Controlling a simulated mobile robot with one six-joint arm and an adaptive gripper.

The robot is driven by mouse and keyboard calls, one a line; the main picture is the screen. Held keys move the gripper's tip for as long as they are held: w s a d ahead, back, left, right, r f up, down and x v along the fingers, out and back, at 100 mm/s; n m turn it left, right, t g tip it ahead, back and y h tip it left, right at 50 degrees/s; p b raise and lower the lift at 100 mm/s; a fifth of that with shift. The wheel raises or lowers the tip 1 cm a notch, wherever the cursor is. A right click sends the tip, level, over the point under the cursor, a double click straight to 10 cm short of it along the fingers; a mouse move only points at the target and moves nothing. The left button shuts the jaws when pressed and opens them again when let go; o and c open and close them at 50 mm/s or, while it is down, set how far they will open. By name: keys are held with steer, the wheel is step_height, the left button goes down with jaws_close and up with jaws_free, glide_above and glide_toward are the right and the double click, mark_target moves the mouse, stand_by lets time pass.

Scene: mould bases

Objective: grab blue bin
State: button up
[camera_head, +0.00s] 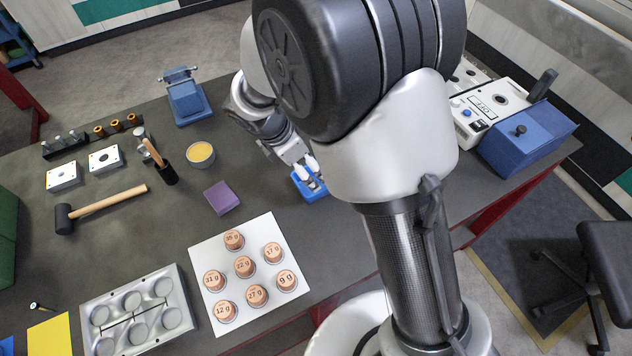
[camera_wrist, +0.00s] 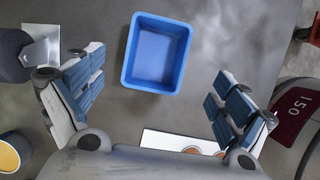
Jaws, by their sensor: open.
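The blue bin (camera_head: 308,184) is a small, open-topped box on the dark table, partly hidden by my arm in the head view. In the wrist view the blue bin (camera_wrist: 157,53) looks empty and sits beyond the fingertips, between the lines of the two fingers. My gripper (camera_head: 301,163) is just above the bin in the head view. In the wrist view my gripper (camera_wrist: 158,95) has its fingers spread wide on both sides, with nothing between them. I see no contact with the bin.
A purple block (camera_head: 221,198), a yellow-filled cup (camera_head: 200,154) and a white sheet (camera_head: 205,254) with several copper weights lie left of the bin. A blue vise (camera_head: 187,103) stands behind. A white-and-blue machine (camera_head: 525,137) stands right. Bare table surrounds the bin.

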mark_target(321, 184)
steer(key=b+x, duration=0.1)
steer(key=x, duration=0.3)
steer(key=shift+a+b+x, duration=0.2)
steer(key=shift+b+x, duration=0.4)
steer(key=shift+x, duration=0.7)
steer(key=shift+a+b+x, duration=0.2)
steer(key=shift+b+x, duration=0.35)
steer(key=shift+x, duration=0.7)
steer(key=shift+f, duration=0.4)
steer(key=shift+c, duration=0.4)
steer(key=c, duration=1.1)
